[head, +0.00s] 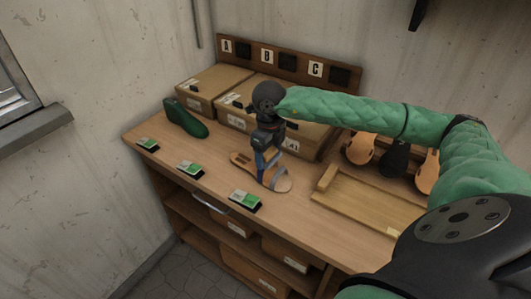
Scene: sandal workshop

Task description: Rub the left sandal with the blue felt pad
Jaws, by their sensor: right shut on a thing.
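A tan sandal with blue straps (278,183) lies on the wooden workbench, near the middle of the head view. My right gripper (266,152) comes down over it from behind, at the end of the green-sleeved arm. It is shut on a blue piece (271,158), which looks like the blue felt pad. The pad is right at the sandal, and I cannot tell whether it touches it. The gripper hides part of the sandal and most of the pad. My left gripper is not in view.
Small green-and-black blocks (190,168) lie along the bench's front edge. A green foot form (185,118) stands at the left. Cardboard boxes (209,88) stand behind, below a board lettered A, B, C (290,62). A wooden tray (365,207) and orange and black forms (396,158) are at right.

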